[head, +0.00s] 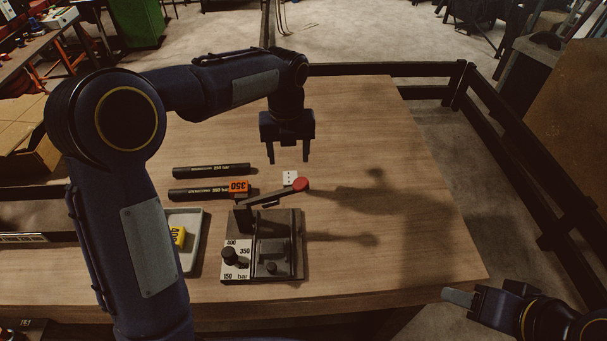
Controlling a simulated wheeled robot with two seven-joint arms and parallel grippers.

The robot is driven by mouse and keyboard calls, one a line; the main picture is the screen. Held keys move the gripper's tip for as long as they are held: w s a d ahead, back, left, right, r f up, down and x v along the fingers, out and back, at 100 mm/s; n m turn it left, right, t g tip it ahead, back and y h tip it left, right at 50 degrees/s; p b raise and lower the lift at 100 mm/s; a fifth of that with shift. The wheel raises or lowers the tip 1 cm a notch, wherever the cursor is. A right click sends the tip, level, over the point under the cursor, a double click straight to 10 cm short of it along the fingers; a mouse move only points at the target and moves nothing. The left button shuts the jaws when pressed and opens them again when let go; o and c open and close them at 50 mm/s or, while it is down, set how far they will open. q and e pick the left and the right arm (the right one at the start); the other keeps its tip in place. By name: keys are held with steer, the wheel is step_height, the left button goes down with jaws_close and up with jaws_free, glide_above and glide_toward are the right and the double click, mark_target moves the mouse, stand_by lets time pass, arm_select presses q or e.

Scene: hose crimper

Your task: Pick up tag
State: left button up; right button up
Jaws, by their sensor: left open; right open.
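An orange tag (239,187) marked 350 is at the right end of the nearer black hose (199,194); whether it is around or on the hose I cannot tell. A yellow tag (179,236) lies in a grey tray (189,268), partly hidden by my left arm. My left gripper (292,157) is open and empty, pointing down above the table, right of and beyond the orange tag. My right gripper (458,298) is open and empty, low at the right beyond the table's edge, away from both tags.
A crimper (277,270) with a red-knobbed lever (300,184) stands nearer than the hoses, with a pressure dial at its left. Another black hose (211,171) lies behind. A small white dotted piece (289,177) lies behind the lever. The right of the wooden table (400,210) is clear.

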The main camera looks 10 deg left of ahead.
mark_target(290, 178)
arm_select(q)
step_height(290, 178, down, 8)
steer(key=shift+w+r+p, duration=0.1)
steer(key=shift+p, duration=0.6)
steer(key=shift+c, duration=0.2)
steer(key=c, duration=1)
